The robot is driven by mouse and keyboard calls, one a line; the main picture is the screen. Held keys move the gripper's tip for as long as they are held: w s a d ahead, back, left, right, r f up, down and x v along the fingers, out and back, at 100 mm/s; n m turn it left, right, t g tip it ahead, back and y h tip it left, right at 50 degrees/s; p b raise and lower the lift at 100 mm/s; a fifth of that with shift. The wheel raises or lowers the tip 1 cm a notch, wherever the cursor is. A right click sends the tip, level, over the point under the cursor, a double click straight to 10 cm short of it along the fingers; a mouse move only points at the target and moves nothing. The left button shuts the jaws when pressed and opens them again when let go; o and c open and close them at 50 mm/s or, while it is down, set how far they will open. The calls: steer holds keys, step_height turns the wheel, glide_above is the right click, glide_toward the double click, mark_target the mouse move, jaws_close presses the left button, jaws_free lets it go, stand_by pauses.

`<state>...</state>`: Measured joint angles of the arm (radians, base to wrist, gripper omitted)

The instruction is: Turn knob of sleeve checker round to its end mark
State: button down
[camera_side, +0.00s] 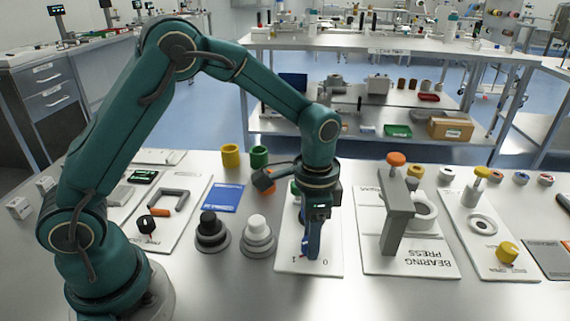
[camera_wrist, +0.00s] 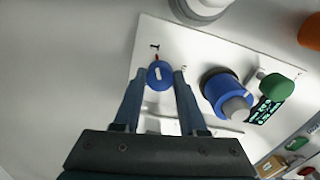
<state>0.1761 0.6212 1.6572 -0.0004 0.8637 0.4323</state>
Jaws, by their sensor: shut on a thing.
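The sleeve checker is a white plate (camera_wrist: 205,52) carrying a small round blue knob (camera_wrist: 159,80) with a white line on its top. My gripper (camera_wrist: 161,72) has one finger on each side of the knob and is shut on it. A short red mark shows at the knob's edge, close to the printed "1"; I cannot tell whether it belongs to the knob or the plate. A second printed mark lies to the right, partly behind a finger. In the side view my gripper (camera_side: 312,246) points down at the front of the plate (camera_side: 325,268), between "1" and "0".
A blue and grey cylinder (camera_wrist: 226,94), a green part (camera_wrist: 277,87) and a dark display (camera_wrist: 263,110) stand near the knob. In the side view, the bearing press (camera_side: 398,215) stands to the right and a white-topped round piece (camera_side: 258,235) to the left.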

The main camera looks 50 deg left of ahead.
steer(key=shift+c, duration=2.3)
jaws_free()
steer(key=shift+r, duration=2.6)
